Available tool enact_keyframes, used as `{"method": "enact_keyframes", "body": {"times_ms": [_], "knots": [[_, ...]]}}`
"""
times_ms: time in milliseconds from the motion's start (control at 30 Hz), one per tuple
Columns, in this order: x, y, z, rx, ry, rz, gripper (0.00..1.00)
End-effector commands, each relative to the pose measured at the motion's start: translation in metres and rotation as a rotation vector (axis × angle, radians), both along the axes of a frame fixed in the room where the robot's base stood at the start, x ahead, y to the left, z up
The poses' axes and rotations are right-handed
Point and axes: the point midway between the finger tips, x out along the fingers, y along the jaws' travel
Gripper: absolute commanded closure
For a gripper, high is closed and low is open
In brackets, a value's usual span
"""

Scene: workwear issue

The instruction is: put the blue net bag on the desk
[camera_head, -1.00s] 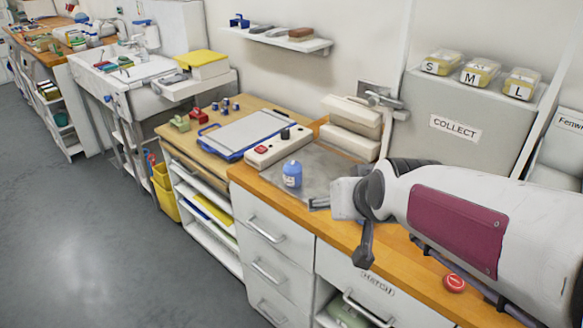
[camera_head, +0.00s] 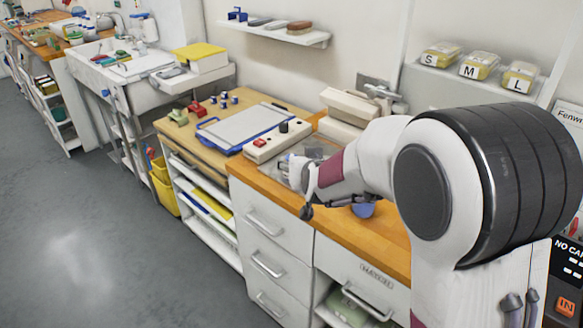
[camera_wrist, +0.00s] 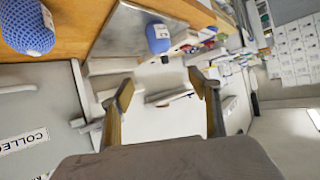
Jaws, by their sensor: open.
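A rounded blue net bag (camera_wrist: 28,27) with a white tag lies on wood at the upper left of the wrist view. In the head view, a blue rounded thing (camera_head: 363,209) shows on the wooden counter, partly under my arm. A second blue thing (camera_wrist: 158,38) with a white label stands on the grey metal plate (camera_wrist: 118,38), farther off; whether it is netted is unclear. My gripper (camera_wrist: 162,92) is open, with nothing between its fingers, apart from both blue things. In the head view my wrist covers most of the plate, and the fingertips are hard to make out.
A white control box (camera_head: 279,141) with a red button and a clipboard (camera_head: 243,131) lie left of my wrist. Pale stacked blocks (camera_head: 350,108) stand behind. A wall shelf (camera_head: 272,35) hangs above. The COLLECT sign (camera_wrist: 24,140) is close in the wrist view.

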Motion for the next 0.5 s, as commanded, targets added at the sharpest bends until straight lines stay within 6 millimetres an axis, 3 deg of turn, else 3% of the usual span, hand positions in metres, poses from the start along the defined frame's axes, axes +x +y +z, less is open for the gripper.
{"method": "enact_keyframes", "body": {"times_ms": [500], "knots": [[0.065, 0.019, -0.067, -0.036, -0.141, -0.051, 0.39]]}}
